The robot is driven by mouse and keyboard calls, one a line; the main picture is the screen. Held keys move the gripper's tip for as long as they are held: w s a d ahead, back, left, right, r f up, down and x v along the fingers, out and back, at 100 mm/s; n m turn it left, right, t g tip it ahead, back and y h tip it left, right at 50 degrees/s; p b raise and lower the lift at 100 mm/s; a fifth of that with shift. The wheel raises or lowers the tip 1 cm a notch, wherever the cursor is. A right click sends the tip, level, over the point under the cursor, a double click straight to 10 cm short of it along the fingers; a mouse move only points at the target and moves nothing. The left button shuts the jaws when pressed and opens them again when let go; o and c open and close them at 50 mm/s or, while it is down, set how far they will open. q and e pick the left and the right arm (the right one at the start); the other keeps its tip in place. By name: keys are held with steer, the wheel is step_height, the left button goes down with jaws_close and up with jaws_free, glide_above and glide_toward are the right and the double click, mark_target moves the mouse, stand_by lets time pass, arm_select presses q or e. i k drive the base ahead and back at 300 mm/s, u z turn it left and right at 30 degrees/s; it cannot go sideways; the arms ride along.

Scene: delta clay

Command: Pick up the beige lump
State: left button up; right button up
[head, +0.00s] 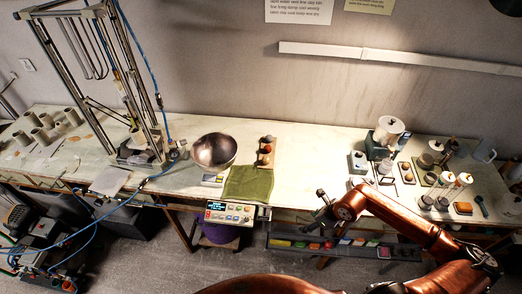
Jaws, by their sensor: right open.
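A small wooden holder (267,160) with a few small rounded lumps stands on the bench behind the green cloth. The lumps look reddish, tan and brown; they are too small for me to tell surely which is the beige lump. My right gripper (318,207) is open and empty, in front of the bench's front edge, to the right of and nearer than the holder. It is apart from the lumps. My left gripper is not in view.
A metal bowl (214,150) stands left of the holder. A green cloth (250,184) hangs toward the front edge above a control panel (230,212). A metal frame (135,150) stands at left. Jars and tools crowd the right. The bench between holder and white spool (390,126) is clear.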

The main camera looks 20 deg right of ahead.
mark_target(265, 160)
steer(key=i, duration=1.3)
